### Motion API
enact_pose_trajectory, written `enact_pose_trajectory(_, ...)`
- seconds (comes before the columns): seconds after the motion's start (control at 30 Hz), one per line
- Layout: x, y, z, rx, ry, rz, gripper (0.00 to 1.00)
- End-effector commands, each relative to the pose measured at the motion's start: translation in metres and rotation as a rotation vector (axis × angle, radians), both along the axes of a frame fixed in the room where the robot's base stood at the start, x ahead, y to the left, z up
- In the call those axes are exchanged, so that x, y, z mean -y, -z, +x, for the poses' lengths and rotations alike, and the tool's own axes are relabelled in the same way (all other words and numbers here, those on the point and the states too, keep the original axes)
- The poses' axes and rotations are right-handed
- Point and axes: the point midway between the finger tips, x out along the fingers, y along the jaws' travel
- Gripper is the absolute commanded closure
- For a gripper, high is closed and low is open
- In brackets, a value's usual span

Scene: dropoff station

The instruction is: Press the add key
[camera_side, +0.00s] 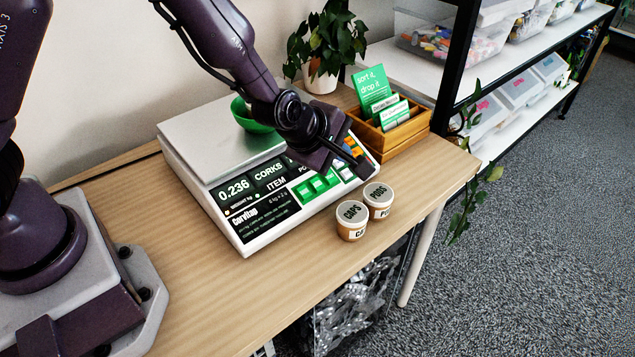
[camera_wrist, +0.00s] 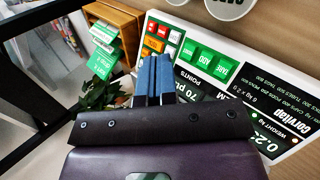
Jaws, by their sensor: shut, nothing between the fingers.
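The white scale (camera_side: 250,232) stands on the wooden table with a tilted front panel reading 0.236 and CORKS. Its green keys (camera_side: 316,186) are partly seen in the side view. In the wrist view the green add key (camera_wrist: 204,58) sits beside the green TARE key (camera_wrist: 224,69). My gripper (camera_side: 362,168) is over the right part of the panel, with its shut, empty fingers (camera_wrist: 153,62) to the left of the add key in the wrist view. Whether the fingertips touch the panel cannot be told.
A green bowl (camera_side: 247,118) sits on the steel pan (camera_side: 205,135). Two lidded tubs, CAPS (camera_side: 351,213) and PODS (camera_side: 378,193), stand in front of the scale. A wooden card box (camera_side: 405,138) and a potted plant (camera_side: 322,82) are behind.

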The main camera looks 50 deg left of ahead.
Motion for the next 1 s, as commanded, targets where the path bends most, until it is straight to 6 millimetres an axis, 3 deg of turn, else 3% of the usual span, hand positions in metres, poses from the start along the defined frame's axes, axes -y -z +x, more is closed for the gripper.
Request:
enact_pose_trajectory(0.47, -0.002, 0.004, -0.001, -0.004, -0.011, -0.008, 1.0)
enact_pose_trajectory(1.0, -0.03, 0.066, -0.001, -0.007, -0.011, -0.009, 1.0)
